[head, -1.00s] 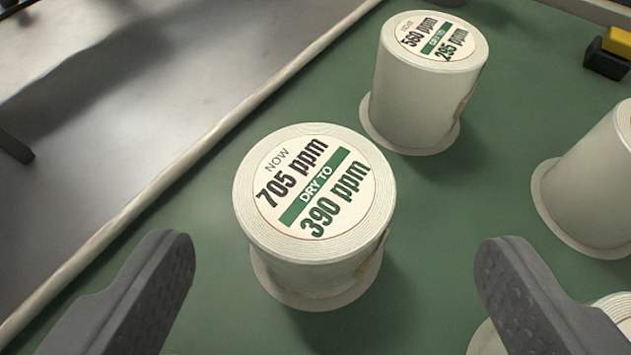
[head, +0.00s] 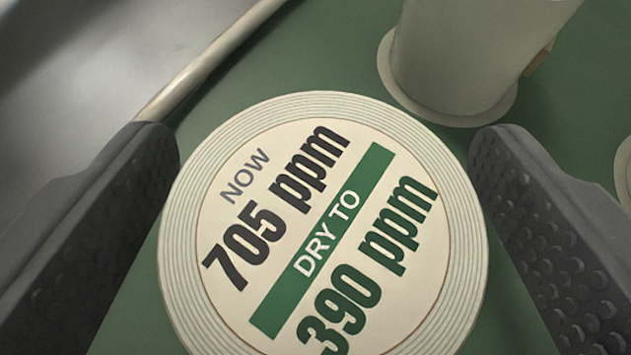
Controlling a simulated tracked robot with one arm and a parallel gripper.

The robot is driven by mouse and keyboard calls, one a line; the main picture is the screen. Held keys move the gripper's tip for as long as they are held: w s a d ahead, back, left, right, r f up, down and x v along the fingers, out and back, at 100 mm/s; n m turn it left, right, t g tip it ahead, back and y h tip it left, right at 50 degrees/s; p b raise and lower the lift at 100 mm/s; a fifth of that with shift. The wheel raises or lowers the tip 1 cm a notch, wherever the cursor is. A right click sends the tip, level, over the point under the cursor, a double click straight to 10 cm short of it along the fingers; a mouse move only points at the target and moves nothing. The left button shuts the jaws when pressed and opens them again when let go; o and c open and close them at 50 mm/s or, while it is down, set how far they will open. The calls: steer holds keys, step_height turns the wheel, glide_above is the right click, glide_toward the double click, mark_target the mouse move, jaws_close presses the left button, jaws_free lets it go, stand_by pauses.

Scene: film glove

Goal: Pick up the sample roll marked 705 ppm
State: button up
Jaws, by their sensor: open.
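The sample roll marked 705 ppm (head: 325,225) stands upright on the green surface, its round top label facing me. The label reads "NOW 705 ppm, DRY TO 390 ppm". Its top fills the middle of the head view, and its sides and base are hidden below it. The roll's top lies between the fingers. The left finger looks very close to the rim; I cannot tell whether it touches.
Another white roll (head: 460,50) stands on a round flange behind and to the right, close to the right fingertip. A sliver of a further pale flange (head: 625,165) shows at the right edge. A pale raised edge (head: 205,60) borders the green surface (head: 330,45) at upper left.

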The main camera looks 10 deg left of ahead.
steer(key=shift+w+a+f, duration=0.1)
steer(key=shift+w+f, duration=0.25)
steer(key=c, duration=1.1)
steer(key=shift+c, duration=0.2)
